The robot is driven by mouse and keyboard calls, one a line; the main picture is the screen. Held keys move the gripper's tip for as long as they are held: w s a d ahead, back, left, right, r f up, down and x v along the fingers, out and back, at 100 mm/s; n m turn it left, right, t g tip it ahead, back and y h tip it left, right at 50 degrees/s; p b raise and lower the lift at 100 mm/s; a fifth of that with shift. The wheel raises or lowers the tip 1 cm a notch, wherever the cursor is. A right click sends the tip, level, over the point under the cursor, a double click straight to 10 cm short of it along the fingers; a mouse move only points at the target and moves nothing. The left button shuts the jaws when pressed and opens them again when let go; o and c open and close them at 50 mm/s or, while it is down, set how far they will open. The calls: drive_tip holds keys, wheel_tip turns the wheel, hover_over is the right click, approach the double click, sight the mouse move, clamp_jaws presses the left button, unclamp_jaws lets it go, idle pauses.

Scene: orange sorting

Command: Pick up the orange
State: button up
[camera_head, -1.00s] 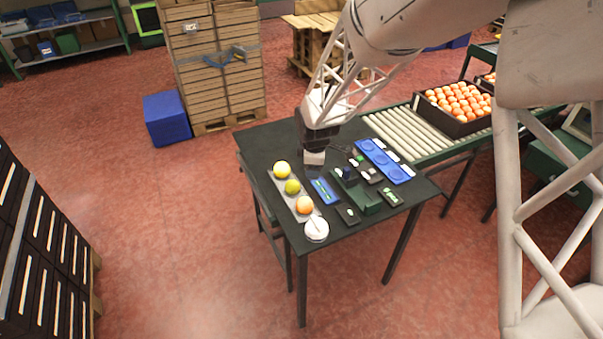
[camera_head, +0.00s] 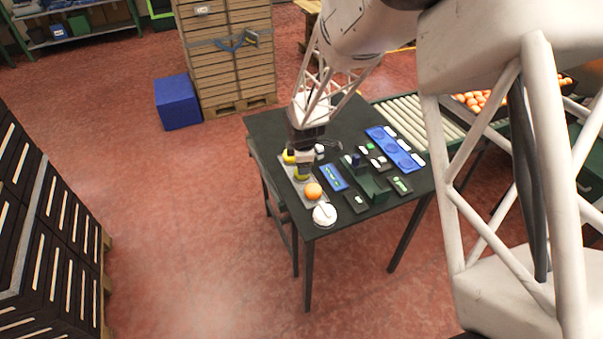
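The orange (camera_head: 313,191) lies at the near end of a grey strip-like tray (camera_head: 297,186) on the dark table (camera_head: 338,224).
A white round dish (camera_head: 324,214) stands just in front of the orange. A blue panel (camera_head: 334,177), a green block device (camera_head: 374,189) and a blue tray (camera_head: 395,149) lie to the right. A roller conveyor (camera_head: 420,122) adjoins the table's right side. Wooden crates (camera_head: 228,60) stand behind.

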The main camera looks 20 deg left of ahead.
drive_tip(key=shift+x, duration=0.75)
drive_tip(key=shift+f, duration=0.15)
drive_tip(key=shift+x, duration=2.45)
drive_tip(key=c, duration=0.7)
drive_tip(key=shift+w+a+r+v, duration=0.15)
drive_tip(key=shift+w+v, duration=0.15)
drive_tip(key=shift+v, duration=1.35)
drive_tip(key=shift+w+a+v, duration=0.2)
drive_tip(key=shift+w+v, duration=0.15)
drive_tip(key=shift+v, duration=1.3)
drive_tip(key=shift+w+a+r+v, duration=0.15)
drive_tip(key=shift+w+v, duration=0.15)
drive_tip(key=shift+v, duration=1.35)
drive_tip(key=shift+w+f, duration=0.1)
drive_tip(key=shift+w, duration=0.05)
